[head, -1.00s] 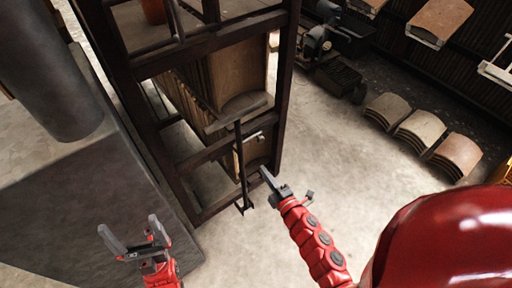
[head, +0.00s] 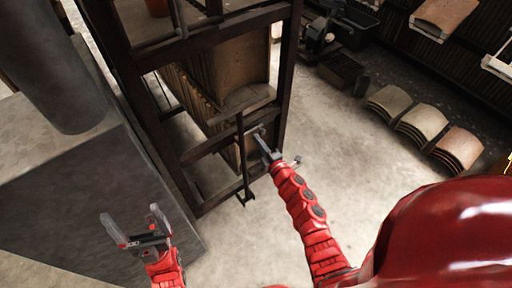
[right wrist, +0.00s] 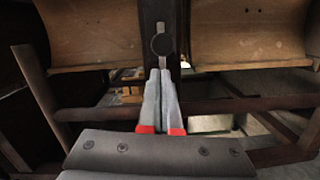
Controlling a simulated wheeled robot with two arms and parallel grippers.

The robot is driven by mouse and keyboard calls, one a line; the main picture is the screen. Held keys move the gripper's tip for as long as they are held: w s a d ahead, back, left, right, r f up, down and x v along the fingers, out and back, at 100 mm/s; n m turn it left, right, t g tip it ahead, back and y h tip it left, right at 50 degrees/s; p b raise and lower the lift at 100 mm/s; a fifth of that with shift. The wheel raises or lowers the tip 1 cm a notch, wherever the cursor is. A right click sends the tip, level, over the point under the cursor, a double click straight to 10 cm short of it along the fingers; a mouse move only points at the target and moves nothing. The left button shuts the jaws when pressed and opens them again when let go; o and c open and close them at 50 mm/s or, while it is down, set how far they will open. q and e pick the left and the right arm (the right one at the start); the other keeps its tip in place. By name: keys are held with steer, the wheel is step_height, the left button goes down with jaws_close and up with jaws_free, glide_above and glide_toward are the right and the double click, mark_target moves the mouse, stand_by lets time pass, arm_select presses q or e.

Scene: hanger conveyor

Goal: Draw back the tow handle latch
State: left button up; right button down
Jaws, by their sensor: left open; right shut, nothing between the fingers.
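The dark tow handle (head: 241,165) hangs as a thin upright bar with a forked lower end on the front of a dark metal rack. My right gripper (head: 257,138) is shut and empty, its fingertips close beside the bar at the rack's lower front. In the right wrist view, the shut fingers (right wrist: 161,72) point at a round dark knob (right wrist: 161,44) on an upright metal strip. The fingertips appear just below the knob; I cannot tell whether they touch. Which part is the latch is not clear. My left gripper (head: 131,214) is open and empty, left of the rack.
The rack (head: 288,70) holds curved tan panels (head: 240,70). A grey block (head: 70,180) with a thick column (head: 50,70) stands at left. Stacks of curved tiles (head: 424,124) lie on the floor at right. The floor between (head: 340,150) is clear.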

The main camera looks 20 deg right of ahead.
mark_target(262, 125)
steer(key=shift+w+d, duration=0.2)
steer(key=shift+d, duration=0.2)
steer(key=d, duration=0.2)
steer(key=w+d, duration=0.1)
steer(key=d, duration=0.1)
steer(key=shift+w+b, duration=0.2)
steer(key=shift+b, duration=0.1)
